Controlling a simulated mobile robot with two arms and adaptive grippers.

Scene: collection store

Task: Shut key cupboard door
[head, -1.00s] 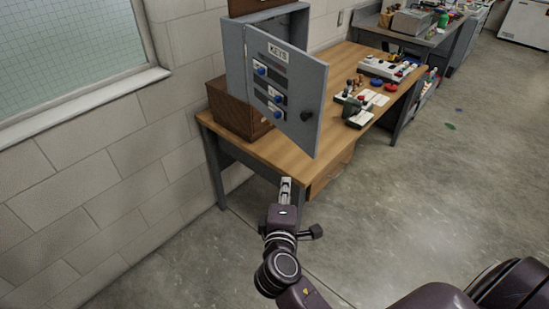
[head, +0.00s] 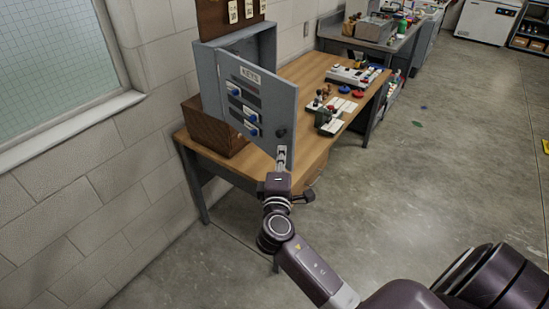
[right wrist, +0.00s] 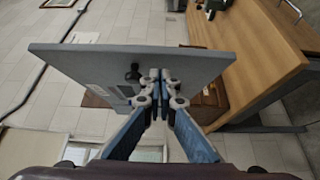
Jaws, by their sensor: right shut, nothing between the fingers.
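The grey key cupboard (head: 207,85) stands on a brown wooden box at the left end of the desk. Its door (head: 268,100) hangs open towards me, with a "KEYS" label, blue-tagged slots and a dark round knob (head: 281,131). My right gripper (head: 281,152) is shut and empty at the door's lower free corner. In the right wrist view the shut fingers (right wrist: 161,78) overlap the door panel (right wrist: 100,65), just right of the knob (right wrist: 133,73); I cannot tell whether they touch it. My left gripper is not in view.
The wooden desk (head: 300,76) carries a white device (head: 352,76), red and blue discs and small tools right of the cupboard. The brown box (head: 205,128) is under the cupboard.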

